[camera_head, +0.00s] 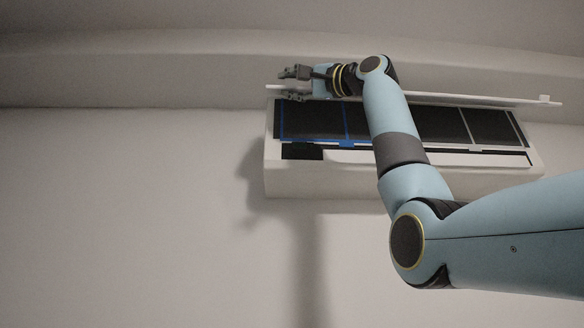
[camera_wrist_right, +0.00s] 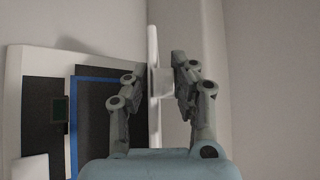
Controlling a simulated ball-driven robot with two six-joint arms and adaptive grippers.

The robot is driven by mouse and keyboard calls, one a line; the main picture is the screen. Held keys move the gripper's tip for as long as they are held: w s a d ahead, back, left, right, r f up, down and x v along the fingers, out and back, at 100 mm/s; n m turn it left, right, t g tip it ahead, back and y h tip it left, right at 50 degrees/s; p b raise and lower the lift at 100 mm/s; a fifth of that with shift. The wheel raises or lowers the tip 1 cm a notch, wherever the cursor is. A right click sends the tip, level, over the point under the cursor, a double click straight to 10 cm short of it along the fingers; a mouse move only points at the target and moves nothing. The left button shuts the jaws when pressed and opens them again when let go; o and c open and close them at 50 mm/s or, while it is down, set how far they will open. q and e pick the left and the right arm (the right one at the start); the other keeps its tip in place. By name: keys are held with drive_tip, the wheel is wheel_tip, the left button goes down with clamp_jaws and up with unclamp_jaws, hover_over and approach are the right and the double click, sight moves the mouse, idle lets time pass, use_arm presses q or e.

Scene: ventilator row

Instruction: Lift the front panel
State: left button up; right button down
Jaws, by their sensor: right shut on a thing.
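The front panel (camera_head: 480,99) is a thin white plate seen almost edge-on, raised along the top of the white wall unit (camera_head: 350,184). The unit's inside shows below it. My right gripper (camera_head: 283,85) is shut on the panel near its left end, one finger above it and one below. In the right wrist view the panel (camera_wrist_right: 153,50) runs upright as a white strip, with a small pale tab between the fingers of my right gripper (camera_wrist_right: 160,80). My right forearm hides part of the panel and unit. My left gripper is not in view.
Dark filters fill the open unit; a blue-framed one (camera_head: 347,124) is at the left, and it also shows in the right wrist view (camera_wrist_right: 74,110). A small dark part (camera_head: 302,151) sits below it. The pale wall left of the unit is clear. A ledge runs above.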

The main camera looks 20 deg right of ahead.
drive_tip(key=shift+s+a+r, duration=0.1)
drive_tip(key=shift+s+r, duration=0.3)
drive_tip(key=shift+r, duration=0.2)
drive_tip(key=shift+s+r, duration=0.35)
drive_tip(key=shift+r, duration=0.2)
drive_tip(key=c, duration=1.4)
unclamp_jaws()
drive_tip(key=shift+o, duration=1.4)
drive_tip(key=shift+s+a, duration=0.1)
drive_tip(key=shift+s, duration=0.05)
drive_tip(key=v, duration=1.2)
drive_tip(key=shift+f, duration=0.2)
